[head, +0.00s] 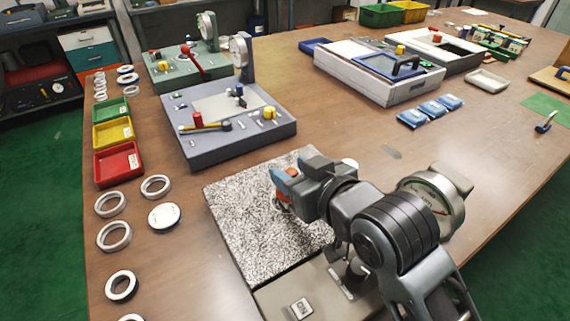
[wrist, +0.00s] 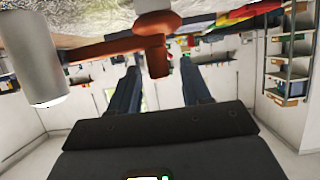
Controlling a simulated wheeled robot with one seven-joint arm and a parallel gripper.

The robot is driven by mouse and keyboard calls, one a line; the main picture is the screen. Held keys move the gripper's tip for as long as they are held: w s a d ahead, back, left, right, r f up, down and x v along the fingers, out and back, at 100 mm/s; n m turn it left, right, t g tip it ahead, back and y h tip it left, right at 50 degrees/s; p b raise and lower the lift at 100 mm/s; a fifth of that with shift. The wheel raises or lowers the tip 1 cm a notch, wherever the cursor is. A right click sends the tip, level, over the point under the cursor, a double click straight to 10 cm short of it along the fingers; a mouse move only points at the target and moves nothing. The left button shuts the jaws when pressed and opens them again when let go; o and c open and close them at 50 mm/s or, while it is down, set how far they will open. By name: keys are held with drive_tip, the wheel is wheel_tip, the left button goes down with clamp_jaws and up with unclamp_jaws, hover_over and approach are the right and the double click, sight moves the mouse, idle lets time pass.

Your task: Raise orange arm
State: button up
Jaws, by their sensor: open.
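The orange arm (wrist: 110,47) shows in the wrist view as a horizontal bar with an upright orange knob (wrist: 155,57) at its end. In the head view only a small orange part (head: 284,207) shows beside my fingers; the rest is hidden behind my gripper and wrist. My gripper (head: 281,182) is low over the speckled granite plate. In the wrist view my gripper (wrist: 160,78) has its two dark fingers apart, with the knob in line with the gap. I cannot tell whether the knob is between the fingertips or just beyond them. Nothing is held.
A round dial gauge (head: 438,203) stands right of my wrist. The granite plate (head: 235,210) adjoins a grey base with an ON button (head: 299,308). A pale cylinder (wrist: 35,60) is left of the bar. Metal rings (head: 115,237) lie at left. A blue-grey fixture (head: 210,150) stands behind.

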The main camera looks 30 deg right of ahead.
drive_tip(key=shift+x, duration=1.5)
drive_tip(key=shift+c, duration=0.2)
drive_tip(key=shift+s, duration=0.1)
clamp_jaws()
